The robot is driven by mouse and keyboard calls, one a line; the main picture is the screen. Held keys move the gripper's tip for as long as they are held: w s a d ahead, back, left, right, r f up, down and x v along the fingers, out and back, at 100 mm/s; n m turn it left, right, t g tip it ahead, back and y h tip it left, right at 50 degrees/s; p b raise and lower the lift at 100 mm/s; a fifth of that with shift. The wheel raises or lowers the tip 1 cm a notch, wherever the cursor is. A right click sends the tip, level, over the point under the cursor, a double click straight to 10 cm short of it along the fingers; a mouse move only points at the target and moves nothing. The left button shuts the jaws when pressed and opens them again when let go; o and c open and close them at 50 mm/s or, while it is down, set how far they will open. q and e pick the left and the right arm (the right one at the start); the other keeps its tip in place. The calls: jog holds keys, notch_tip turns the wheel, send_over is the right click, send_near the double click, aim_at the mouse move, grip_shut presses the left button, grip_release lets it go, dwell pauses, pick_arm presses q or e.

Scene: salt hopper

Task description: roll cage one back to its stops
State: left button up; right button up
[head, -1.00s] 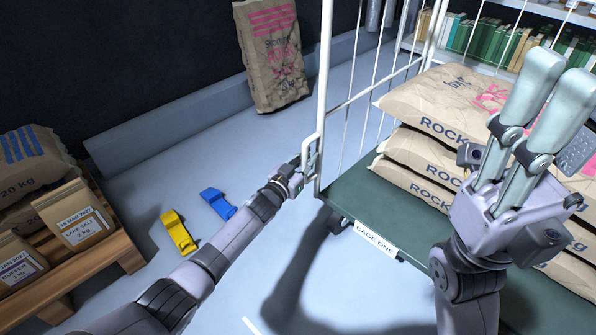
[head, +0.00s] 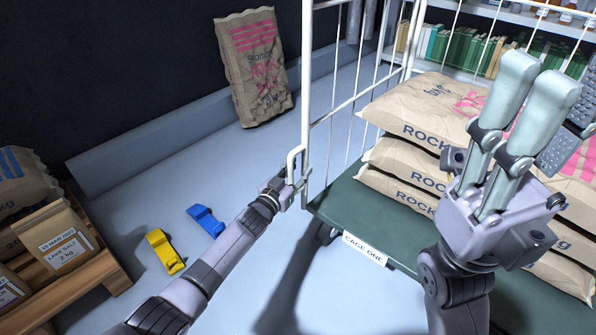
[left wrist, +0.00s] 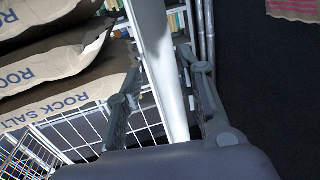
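Cage one is a roll cage with a green deck (head: 400,222), white wire sides and a "CAGE ONE" label (head: 364,248). Rock salt sacks (head: 412,160) are stacked on it. A small white handle (head: 293,158) sticks out from its near corner post (head: 306,80). My left gripper (head: 298,184) is at this handle. In the left wrist view, its fingers (left wrist: 160,95) stand either side of a white bar (left wrist: 158,60), with a gap showing. My right gripper (head: 535,80) points upward in front of the sacks, apparently empty; its fingers overlap in view.
A low grey kerb (head: 150,140) runs along the dark wall. A paper sack (head: 253,70) leans there. A wooden pallet (head: 118,275) with bags stands at left.

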pick_arm(q)
jog(key=shift+a, duration=0.15)
jog(key=shift+s+a, duration=0.25)
jog(key=shift+a, duration=0.05)
jog(key=v, duration=1.1)
jog(key=shift+s+d, duration=0.15)
jog(key=shift+s, duration=0.05)
